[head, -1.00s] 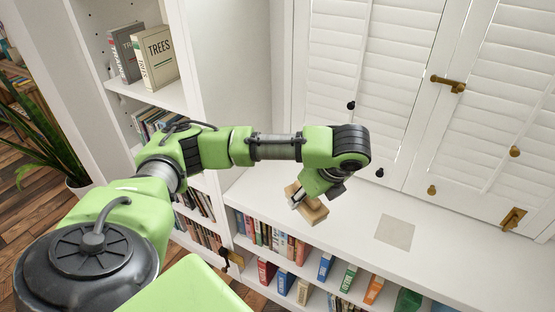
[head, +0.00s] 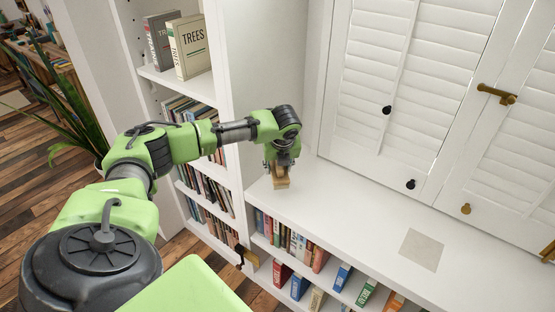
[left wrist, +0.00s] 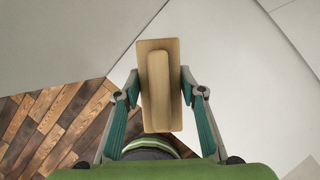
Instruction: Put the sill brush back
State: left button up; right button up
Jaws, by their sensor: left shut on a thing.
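The sill brush (head: 280,179) is a tan wooden block; in the left wrist view its flat back and raised grip (left wrist: 158,85) show. My left gripper (head: 279,165) is shut on the brush, with one finger on each side of it in the left wrist view (left wrist: 160,88). The brush is at the left end of the white sill (head: 330,205); I cannot tell whether it touches the surface. A flat beige square (head: 421,250) lies on the sill farther right. My right gripper is not in view.
White louvred shutters (head: 400,80) with dark and brass knobs stand behind the sill. A tall white bookcase (head: 222,60) rises at the left of the sill. Books (head: 290,238) fill the shelves below. The sill between the brush and the beige square is clear.

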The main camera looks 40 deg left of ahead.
pick_arm(q)
jog(key=f, duration=0.1)
jog(key=w+a+f, duration=0.1)
jog(key=a+f, duration=0.1)
jog(key=shift+w, duration=0.35)
jog(key=shift+w+f, duration=0.1)
jog(key=shift+f, duration=0.05)
jog(key=shift+a+f, duration=0.15)
notch_tip(320, 180, down, 3)
jog(key=shift+f, duration=0.15)
jog(key=o, duration=1.2)
jog(key=shift+c, duration=0.2)
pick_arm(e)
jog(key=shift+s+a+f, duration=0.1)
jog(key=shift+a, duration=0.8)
pick_arm(q)
jog(key=shift+r, duration=0.25)
jog(key=v, duration=1.1)
jog(key=shift+r+p, duration=0.35)
jog(key=shift+p, duration=0.05)
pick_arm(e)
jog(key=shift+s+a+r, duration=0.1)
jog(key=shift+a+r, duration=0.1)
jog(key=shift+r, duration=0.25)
